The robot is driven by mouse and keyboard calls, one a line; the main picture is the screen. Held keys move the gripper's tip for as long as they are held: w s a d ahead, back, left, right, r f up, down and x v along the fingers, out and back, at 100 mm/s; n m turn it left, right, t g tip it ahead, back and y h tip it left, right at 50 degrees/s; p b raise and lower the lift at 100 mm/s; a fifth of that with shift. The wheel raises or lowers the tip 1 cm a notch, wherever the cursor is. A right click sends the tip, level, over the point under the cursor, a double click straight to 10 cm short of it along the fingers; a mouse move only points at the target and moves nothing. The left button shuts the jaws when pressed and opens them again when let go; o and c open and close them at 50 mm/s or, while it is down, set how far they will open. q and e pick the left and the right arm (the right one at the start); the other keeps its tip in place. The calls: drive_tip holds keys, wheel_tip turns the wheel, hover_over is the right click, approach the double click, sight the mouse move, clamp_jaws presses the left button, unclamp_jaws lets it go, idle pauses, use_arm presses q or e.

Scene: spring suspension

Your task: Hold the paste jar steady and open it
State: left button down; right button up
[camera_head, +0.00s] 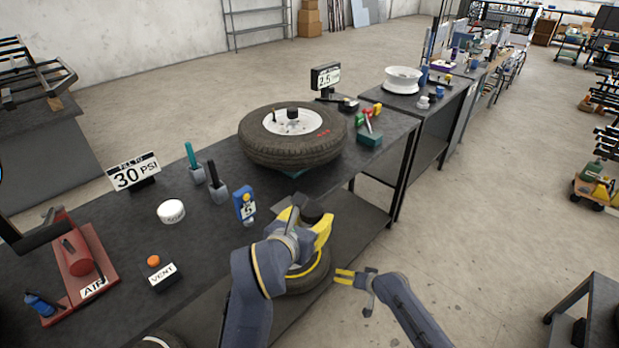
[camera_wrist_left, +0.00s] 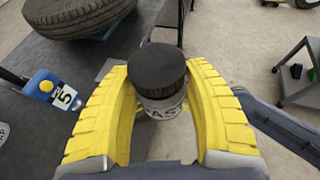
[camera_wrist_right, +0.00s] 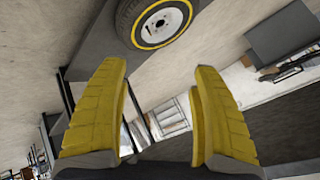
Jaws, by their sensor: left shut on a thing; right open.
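The paste jar (camera_wrist_left: 160,104) is a light jar with partly visible lettering and a wide black lid (camera_wrist_left: 158,68). The lid is on the jar and shows dark in the head view (camera_head: 312,211). My left gripper (camera_head: 308,222) is shut around the jar's body, below the lid, and holds it upright in the air just off the bench's front edge. Its fingers hide the jar's sides. My right gripper (camera_head: 345,277) is open and empty, lower and to the right of the jar. Its spread fingers show in the right wrist view (camera_wrist_right: 157,75).
The dark bench (camera_head: 235,240) carries a tyre (camera_head: 262,150), a blue gauge (camera_head: 244,204), a white round tin (camera_head: 171,211), a VENT block (camera_head: 163,278) and a red AIR unit (camera_head: 86,262). A wheel (camera_head: 312,276) sits under the bench.

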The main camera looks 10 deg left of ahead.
drive_tip(key=w+a+r+n+g+y, duration=0.1)
drive_tip(key=a+r+n, duration=0.2)
drive_tip(key=a+r, duration=0.65)
drive_tip(key=w+a+r+n+g+y, duration=0.15)
drive_tip(key=a+r, duration=0.25)
drive_tip(key=r, duration=1)
drive_tip(key=w+a+r+n+g+y, duration=0.1)
drive_tip(key=a+r+n+g, duration=0.15)
drive_tip(key=a+r, duration=0.65)
wheel_tip(320, 180, up, 21)
drive_tip(key=n+g+h, duration=0.2)
drive_tip(key=n+h, duration=0.6)
drive_tip(key=h, duration=0.1)
hover_over(310, 208)
drive_tip(key=a, duration=0.2)
drive_tip(key=shift+w+d+f, duration=0.1)
drive_tip(key=shift+w+d, duration=0.1)
drive_tip(key=shift+w, duration=0.2)
drive_tip(key=shift+s+d+r+h, duration=0.25)
drive_tip(key=shift+d+r+h, duration=0.1)
drive_tip(key=shift+d, duration=0.2)
drive_tip(key=shift+s+d+f, duration=0.1)
drive_tip(key=shift+d+f, duration=0.1)
drive_tip(key=shift+f, duration=3.7)
drive_tip(key=shift+o, duration=0.2)
